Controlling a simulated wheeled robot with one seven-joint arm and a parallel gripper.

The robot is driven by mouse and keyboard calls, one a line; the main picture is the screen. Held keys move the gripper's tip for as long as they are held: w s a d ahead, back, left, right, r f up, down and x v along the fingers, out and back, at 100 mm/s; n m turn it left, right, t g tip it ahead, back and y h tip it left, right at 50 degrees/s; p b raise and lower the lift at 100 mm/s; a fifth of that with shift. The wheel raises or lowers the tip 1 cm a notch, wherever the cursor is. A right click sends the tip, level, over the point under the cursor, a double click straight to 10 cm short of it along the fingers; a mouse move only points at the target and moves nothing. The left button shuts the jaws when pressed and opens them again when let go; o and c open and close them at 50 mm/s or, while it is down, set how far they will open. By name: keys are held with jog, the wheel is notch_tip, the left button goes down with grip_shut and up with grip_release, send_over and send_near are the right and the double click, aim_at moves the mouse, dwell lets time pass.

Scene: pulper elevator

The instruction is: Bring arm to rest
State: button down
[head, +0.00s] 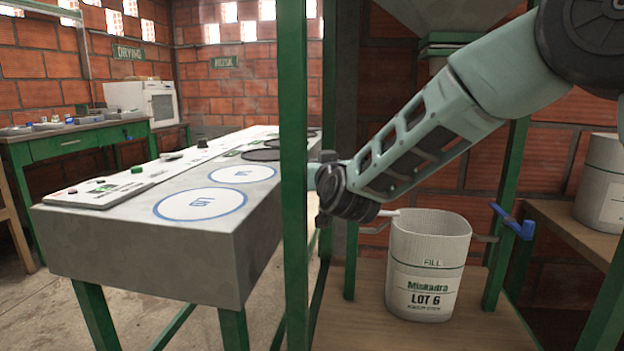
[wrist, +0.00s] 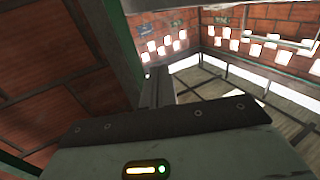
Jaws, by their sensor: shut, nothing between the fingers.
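My arm (head: 410,145) reaches from the upper right down to the left in the head view. It is bent at a dark joint (head: 345,195) beside a green post. My gripper (wrist: 155,80) shows in the wrist view with its dark fingers together and nothing between them. In the head view the gripper is mostly hidden behind the post and the wrist. The wrist view looks toward the brick wall and the bright openings high in it.
The green post (head: 293,160) stands close by the wrist. A white "LOT 6" container (head: 427,285) sits on a wooden shelf just below the arm, with a blue-handled lever (head: 515,222) to its right. A grey bench with round marked pads (head: 200,203) is at left. A hopper (head: 450,15) is above.

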jog(key=s+d+f+g+h, duration=0.1)
jog(key=s+d+f+g, duration=0.3)
jog(key=s+d+f, duration=0.3)
jog(key=s+d+f+g, duration=0.4)
jog(key=s+d+f, duration=0.15)
jog(key=d, duration=0.35)
jog(key=s+d+f+m+g+h, duration=0.1)
jog(key=s+d+f+g, duration=0.1)
jog(key=s+d, duration=0.3)
jog(key=s+d+f+g, duration=0.2)
jog(key=s+g, duration=0.1)
jog(key=s, duration=0.5)
jog(key=s+d+f+m+g+h, duration=0.1)
jog(key=s+d+f+g, duration=0.1)
jog(key=s+d, duration=0.3)
jog(key=s+a+r+n+g+p, duration=0.15)
jog(key=s+a+n, duration=0.25)
jog(key=s+a, duration=0.45)
jog(key=s+a+r+n+g, duration=0.15)
jog(key=s+a+n, duration=0.35)
jog(key=a, duration=0.6)
notch_tip(320, 180, up, 28)
jog(key=m+p, duration=0.1)
jog(key=p, duration=2.7)
jog(key=shift+s+r+y, duration=0.15)
jog(key=shift+s+y, duration=0.15)
jog(key=shift+s, duration=0.15)
